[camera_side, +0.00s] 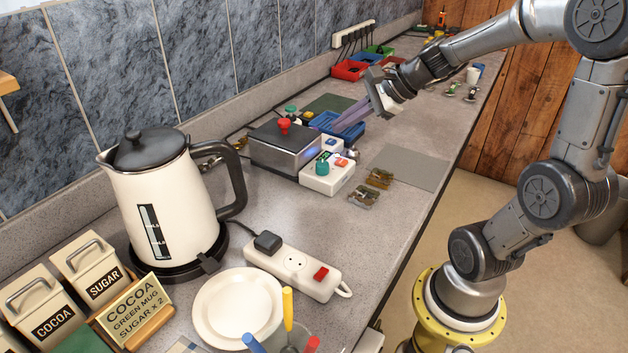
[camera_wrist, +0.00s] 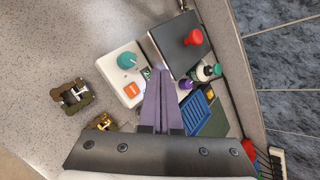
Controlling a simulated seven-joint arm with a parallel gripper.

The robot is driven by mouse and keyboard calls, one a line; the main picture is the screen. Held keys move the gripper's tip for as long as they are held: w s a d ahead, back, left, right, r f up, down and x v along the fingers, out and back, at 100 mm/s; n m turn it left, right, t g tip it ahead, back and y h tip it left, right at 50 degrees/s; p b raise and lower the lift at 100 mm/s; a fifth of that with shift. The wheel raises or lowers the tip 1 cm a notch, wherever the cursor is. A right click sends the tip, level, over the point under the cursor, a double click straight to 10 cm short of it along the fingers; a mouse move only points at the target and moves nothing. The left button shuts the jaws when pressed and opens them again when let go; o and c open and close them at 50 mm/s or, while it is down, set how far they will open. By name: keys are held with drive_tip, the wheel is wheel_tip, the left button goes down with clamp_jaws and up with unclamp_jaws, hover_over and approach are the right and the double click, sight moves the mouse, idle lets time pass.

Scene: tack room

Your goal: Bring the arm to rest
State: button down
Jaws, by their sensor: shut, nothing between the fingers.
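My gripper (camera_side: 325,127) is above the counter (camera_side: 400,215), shut, with nothing between its long purple fingers. In the wrist view, the fingers of my gripper (camera_wrist: 158,75) lie side by side and point at the gap between a grey metal box and a white box. The grey box (camera_side: 270,152) has a red knob on top. The white box (camera_side: 318,184) has a teal knob and an orange button. I cannot tell from these views how far the fingertips are above the boxes.
A blue tray (camera_wrist: 203,108) and a green mat (camera_side: 328,103) are near the fingers. Two small brown-and-metal pieces (camera_side: 380,178) (camera_side: 363,198) lie beside a bare grey mat (camera_side: 410,167). A large kettle (camera_side: 175,195), power strip (camera_side: 285,267) and white plate (camera_side: 238,307) stand nearer. The tiled wall runs along the back.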

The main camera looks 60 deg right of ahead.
drive_tip(key=s+a+r+n+g+y, duration=0.1)
drive_tip(key=s+a+r+n, duration=0.15)
drive_tip(key=a+n, duration=0.35)
drive_tip(key=s+a+r+n+g+y, duration=0.1)
drive_tip(key=s+a+n, duration=0.35)
drive_tip(key=a, duration=0.35)
drive_tip(key=s+d+f+n+g+h, duration=0.1)
drive_tip(key=s+d+f+n+h, duration=0.2)
drive_tip(key=s+n, duration=0.6)
drive_tip(key=f+n+h, duration=0.1)
drive_tip(key=n, duration=0.3)
drive_tip(key=shift+f, duration=0.15)
